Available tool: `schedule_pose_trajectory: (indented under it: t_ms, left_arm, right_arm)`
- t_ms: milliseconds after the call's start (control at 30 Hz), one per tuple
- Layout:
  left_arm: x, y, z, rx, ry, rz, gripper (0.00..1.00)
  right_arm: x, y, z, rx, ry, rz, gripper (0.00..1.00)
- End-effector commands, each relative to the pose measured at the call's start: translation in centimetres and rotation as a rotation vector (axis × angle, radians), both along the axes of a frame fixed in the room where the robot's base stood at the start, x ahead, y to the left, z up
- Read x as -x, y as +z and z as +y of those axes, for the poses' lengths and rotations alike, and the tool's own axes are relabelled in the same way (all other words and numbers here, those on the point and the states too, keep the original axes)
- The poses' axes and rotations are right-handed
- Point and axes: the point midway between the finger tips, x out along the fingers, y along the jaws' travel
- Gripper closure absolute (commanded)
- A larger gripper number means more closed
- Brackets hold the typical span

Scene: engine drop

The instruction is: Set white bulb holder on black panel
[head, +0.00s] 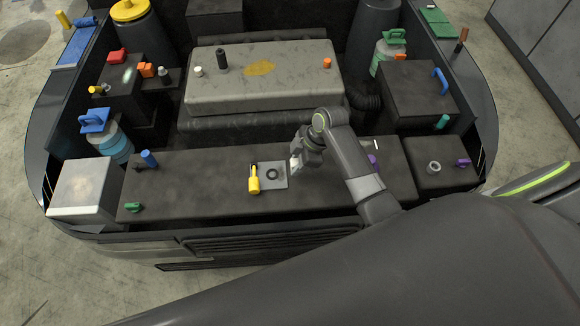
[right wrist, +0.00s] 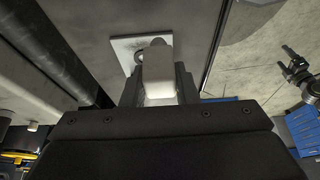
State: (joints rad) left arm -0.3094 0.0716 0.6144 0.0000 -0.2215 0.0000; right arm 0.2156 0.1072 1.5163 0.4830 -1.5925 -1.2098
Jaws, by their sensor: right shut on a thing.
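My right gripper (head: 297,166) is shut on the white bulb holder (head: 294,162), which shows as a small pale piece at its tip. In the right wrist view the white bulb holder (right wrist: 158,78) sits between the fingers, in front of a light square plate. The black panel (head: 205,185) is the long dark surface across the front of the engine bay. The holder is just right of the grey square plate (head: 280,184) with a dark ring on this panel. Whether the holder touches anything is hard to tell. My left gripper is not in view.
A yellow-handled tool (head: 254,184) stands at the plate's left edge. A blue cap (head: 149,158) and a green piece (head: 134,207) are farther left on the panel. A purple piece (head: 372,160) is partly behind my right arm. The large grey engine cover (head: 260,95) rises behind.

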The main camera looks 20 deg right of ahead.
Motion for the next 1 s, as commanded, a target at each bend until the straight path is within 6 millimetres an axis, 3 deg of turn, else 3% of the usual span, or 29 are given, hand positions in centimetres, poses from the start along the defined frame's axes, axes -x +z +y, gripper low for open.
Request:
schedule_pose_trajectory:
  t_ms: [100,200,500,900,933,1000]
  left_arm:
    - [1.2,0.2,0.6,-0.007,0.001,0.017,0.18]
    - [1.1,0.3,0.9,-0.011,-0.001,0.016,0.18]
    - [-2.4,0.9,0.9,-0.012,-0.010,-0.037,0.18]
    - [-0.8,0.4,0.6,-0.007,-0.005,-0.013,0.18]
    - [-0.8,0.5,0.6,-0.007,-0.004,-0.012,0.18]
    - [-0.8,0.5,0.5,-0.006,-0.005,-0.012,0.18]
  right_arm:
    - [0.0,-0.9,0.0,0.000,-0.001,0.000,0.96]
    - [0.0,-1.7,0.0,0.001,-0.001,0.002,0.96]
    - [0.0,-4.9,0.0,0.001,0.000,-0.001,0.96]
    - [-0.1,-5.5,0.0,0.002,0.000,-0.002,0.96]
    - [-0.1,-5.4,0.0,0.002,0.000,-0.002,0.71]
    - [-0.1,-5.4,0.0,0.002,0.000,-0.002,0.61]
